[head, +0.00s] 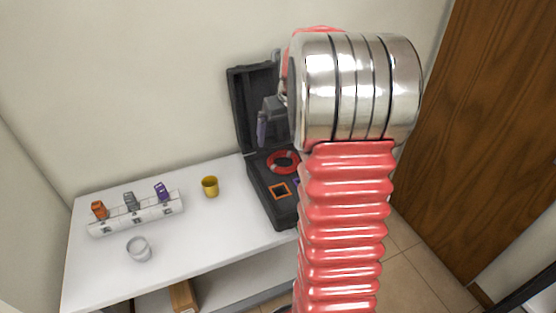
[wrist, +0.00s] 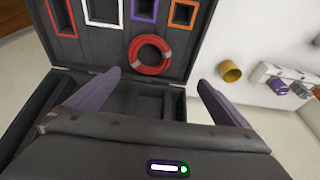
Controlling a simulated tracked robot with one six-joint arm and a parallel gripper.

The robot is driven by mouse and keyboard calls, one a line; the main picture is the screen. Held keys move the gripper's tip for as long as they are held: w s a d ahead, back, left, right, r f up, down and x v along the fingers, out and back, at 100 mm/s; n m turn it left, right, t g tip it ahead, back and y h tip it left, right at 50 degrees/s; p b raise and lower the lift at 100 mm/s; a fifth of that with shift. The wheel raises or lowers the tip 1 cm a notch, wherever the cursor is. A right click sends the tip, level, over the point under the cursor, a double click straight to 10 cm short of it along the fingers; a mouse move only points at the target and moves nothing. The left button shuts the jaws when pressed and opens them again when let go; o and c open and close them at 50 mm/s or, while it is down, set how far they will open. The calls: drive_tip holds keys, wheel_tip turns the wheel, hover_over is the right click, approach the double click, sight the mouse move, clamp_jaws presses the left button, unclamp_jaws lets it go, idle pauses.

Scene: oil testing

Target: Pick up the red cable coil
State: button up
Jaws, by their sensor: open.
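The red cable coil (head: 283,162) lies in the black case (head: 239,112) on the white table. It also shows in the wrist view (wrist: 151,55) as a red ring with pale bands, lying on the case's dark foam. My gripper (wrist: 157,82) is open, with its two purple-grey fingers spread apart on either side below the coil in the picture. The fingers are apart from the coil and nothing is between them. In the head view my gripper (head: 262,126) is partly hidden behind my arm, above the case.
An orange square frame (head: 280,190) sits in the case near the coil; the wrist view shows several coloured frames. A yellow cup (head: 210,186), a white cup (head: 138,249) and a white rack (head: 136,214) with coloured clips stand left on the table. The case's lid stands open.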

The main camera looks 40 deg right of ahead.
drive_tip(key=d+f, duration=0.1)
drive_tip(key=d, duration=0.1)
drive_tip(key=shift+d+f, duration=0.35)
drive_tip(key=shift+d, duration=0.05)
drive_tip(key=shift+w+f, duration=0.1)
approach(283, 164)
drive_tip(key=shift+w+f, duration=0.3)
drive_tip(key=shift+f, duration=0.1)
drive_tip(key=shift+f, duration=0.15)
drive_tip(key=shift+x, duration=2.5)
drive_tip(key=shift+s, duration=0.1)
drive_tip(key=shift+c, duration=0.5)
drive_tip(key=shift+d, duration=0.1)
drive_tip(key=c, duration=0.8)
